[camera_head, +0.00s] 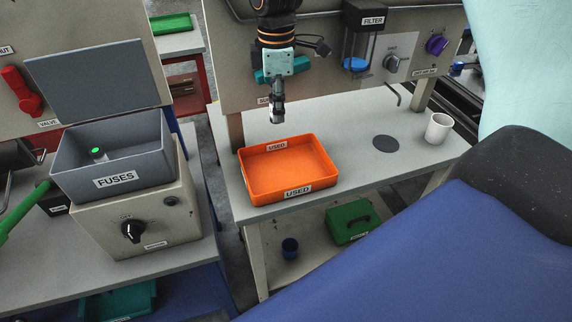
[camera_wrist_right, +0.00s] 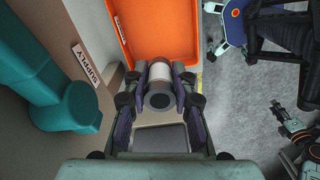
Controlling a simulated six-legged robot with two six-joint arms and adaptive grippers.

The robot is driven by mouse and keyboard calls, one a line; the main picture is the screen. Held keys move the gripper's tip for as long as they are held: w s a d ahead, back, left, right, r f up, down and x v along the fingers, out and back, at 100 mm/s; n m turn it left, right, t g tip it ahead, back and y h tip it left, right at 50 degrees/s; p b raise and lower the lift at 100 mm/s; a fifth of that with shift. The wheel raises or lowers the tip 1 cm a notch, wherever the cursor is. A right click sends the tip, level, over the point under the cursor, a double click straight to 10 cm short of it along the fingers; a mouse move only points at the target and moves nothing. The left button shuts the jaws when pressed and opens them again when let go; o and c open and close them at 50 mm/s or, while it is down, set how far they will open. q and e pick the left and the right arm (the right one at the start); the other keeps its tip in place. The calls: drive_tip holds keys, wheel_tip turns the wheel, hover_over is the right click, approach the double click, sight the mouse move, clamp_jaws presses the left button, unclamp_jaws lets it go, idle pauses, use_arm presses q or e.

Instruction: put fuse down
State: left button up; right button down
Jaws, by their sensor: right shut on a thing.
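My right gripper (camera_head: 277,113) hangs pointing down just behind the back wall of the orange USED tray (camera_head: 245,180). It is shut on a fuse (camera_wrist_right: 159,80), a pale cylinder with a dark grey end, seen between the two fingers in the right wrist view. In the head view the fuse is mostly hidden by the fingers. The orange tray is empty and stands on the pale bench; part of it also shows in the right wrist view (camera_wrist_right: 165,25). My left gripper is not in view.
A grey FUSES bin (camera_head: 117,182) with a green-lit fuse (camera_head: 98,154) inside stands at left on a control box (camera_head: 160,225). A dark disc (camera_head: 386,142) and white mug (camera_head: 438,128) are right of the tray. The press panel (camera_head: 240,60) rises close behind the gripper.

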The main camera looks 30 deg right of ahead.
drive_tip(key=f+n, duration=0.1)
drive_tip(key=f, duration=0.3)
drive_tip(key=d+f+n, duration=0.1)
drive_tip(key=f+n, duration=0.1)
drive_tip(key=f, duration=0.3)
drive_tip(key=d+f+n, duration=0.1)
drive_tip(key=f+n, duration=0.1)
drive_tip(key=f, duration=0.2)
drive_tip(key=shift+d+f+b, duration=0.15)
drive_tip(key=shift+b, duration=0.25)
drive_tip(key=f, duration=0.3)
drive_tip(key=shift+d+f, duration=0.2)
drive_tip(key=shift+f, duration=0.1)
drive_tip(key=shift+w+a+f, duration=0.1)
drive_tip(key=shift+f, duration=0.25)
